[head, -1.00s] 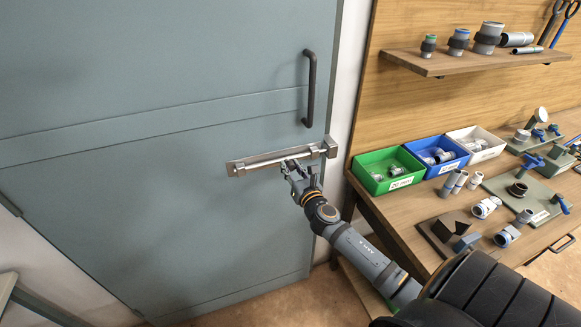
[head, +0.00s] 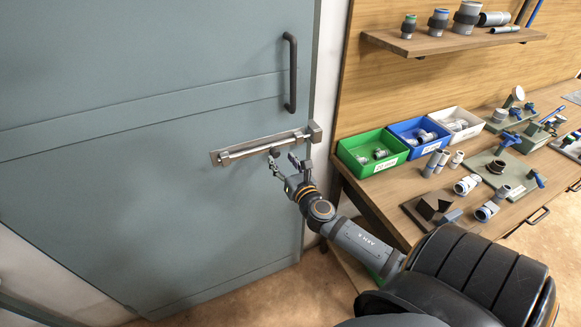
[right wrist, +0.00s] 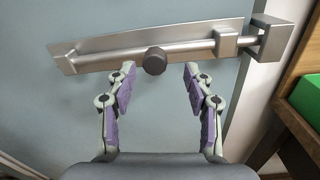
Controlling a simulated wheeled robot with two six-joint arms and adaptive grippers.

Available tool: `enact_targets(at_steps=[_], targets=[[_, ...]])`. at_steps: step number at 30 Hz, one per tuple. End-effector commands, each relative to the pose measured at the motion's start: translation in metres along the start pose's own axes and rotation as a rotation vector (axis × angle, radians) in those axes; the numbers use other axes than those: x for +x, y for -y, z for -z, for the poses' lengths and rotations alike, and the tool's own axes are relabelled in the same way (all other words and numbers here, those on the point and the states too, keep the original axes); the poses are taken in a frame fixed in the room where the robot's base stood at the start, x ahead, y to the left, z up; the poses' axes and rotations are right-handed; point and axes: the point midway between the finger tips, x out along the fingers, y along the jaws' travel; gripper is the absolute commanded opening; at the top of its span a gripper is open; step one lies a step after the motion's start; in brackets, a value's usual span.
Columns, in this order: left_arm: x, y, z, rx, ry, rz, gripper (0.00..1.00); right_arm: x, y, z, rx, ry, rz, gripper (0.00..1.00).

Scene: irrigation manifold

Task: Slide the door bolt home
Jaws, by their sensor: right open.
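The door bolt (head: 262,143) is a silver rod on a metal plate (head: 219,157) fixed to the grey-blue door. In the right wrist view, the rod (right wrist: 193,51) passes through a guide block (right wrist: 227,42) and its right end meets the square keeper (right wrist: 278,38) on the door frame. Its dark round knob (right wrist: 155,60) stands out from the rod. My right gripper (right wrist: 159,72) is open, with its fingertips apart on either side of and just short of the knob. In the head view, the right gripper (head: 291,163) is just below the bolt. My left gripper is not in view.
A dark vertical handle (head: 290,72) is above the bolt. To the right, a workbench carries green (head: 372,152), blue (head: 419,138) and white (head: 461,124) bins and several fittings. A shelf (head: 455,40) hangs above. Open floor lies below the door.

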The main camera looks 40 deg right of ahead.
Motion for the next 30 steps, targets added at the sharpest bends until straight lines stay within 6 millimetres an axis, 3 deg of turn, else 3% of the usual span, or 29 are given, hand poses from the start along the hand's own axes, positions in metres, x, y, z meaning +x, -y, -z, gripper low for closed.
enact_targets(at_steps=[6,12,30], targets=[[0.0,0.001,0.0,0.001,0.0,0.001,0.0,-0.052,0.0,0.001,-0.002,-0.004,-0.003,0.52],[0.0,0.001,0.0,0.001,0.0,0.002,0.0,-0.076,0.001,0.0,0.0,-0.001,-0.001,0.52],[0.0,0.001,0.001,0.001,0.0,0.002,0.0,-0.079,0.001,0.0,0.003,-0.001,0.002,0.52]])
